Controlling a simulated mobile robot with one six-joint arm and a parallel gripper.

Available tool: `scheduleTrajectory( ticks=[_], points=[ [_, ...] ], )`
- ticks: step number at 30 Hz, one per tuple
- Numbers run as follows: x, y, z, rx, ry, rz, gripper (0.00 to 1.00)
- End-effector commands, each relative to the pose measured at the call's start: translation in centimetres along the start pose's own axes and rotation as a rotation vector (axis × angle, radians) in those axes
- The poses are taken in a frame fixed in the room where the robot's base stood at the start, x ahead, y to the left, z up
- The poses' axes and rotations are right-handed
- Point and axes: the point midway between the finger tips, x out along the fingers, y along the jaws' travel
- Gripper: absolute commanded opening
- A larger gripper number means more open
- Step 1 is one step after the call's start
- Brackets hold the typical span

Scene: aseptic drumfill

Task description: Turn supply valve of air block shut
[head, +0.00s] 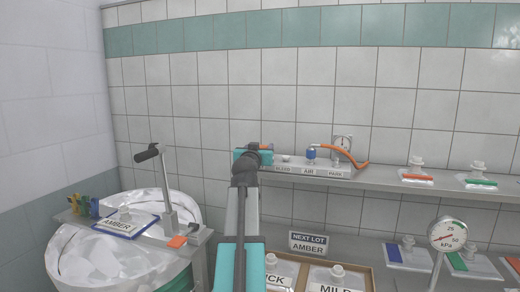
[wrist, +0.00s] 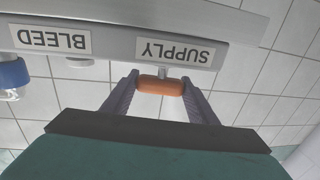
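In the wrist view, which is upside down, the block (wrist: 120,38) carries SUPPLY and BLEED labels. The supply valve's orange handle (wrist: 161,86) is a short bar on a stem by the SUPPLY label, lying roughly along the block. My gripper (wrist: 161,82) has one finger at each end of this handle, and both appear to touch it. In the head view my gripper (head: 252,153) hides the block's left end.
A blue fitting (head: 311,153), an orange hose (head: 340,151) and a small gauge (head: 342,142) are right of my gripper. A kPa gauge (head: 447,235) stands at front right. A lined drum (head: 85,258) is at left. A box of labelled bags (head: 373,275) lies below.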

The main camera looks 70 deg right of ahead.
Motion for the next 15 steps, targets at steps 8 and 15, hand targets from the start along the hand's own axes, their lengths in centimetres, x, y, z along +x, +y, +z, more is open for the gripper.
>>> scheduleTrajectory(
  ticks=[8,15],
  points=[
    [0.04,0.03,0.1,-0.001,-0.001,0.003,0.31],
    [0.21,-0.11,0.45,-0.003,-0.004,0.027,0.31]
  ],
)
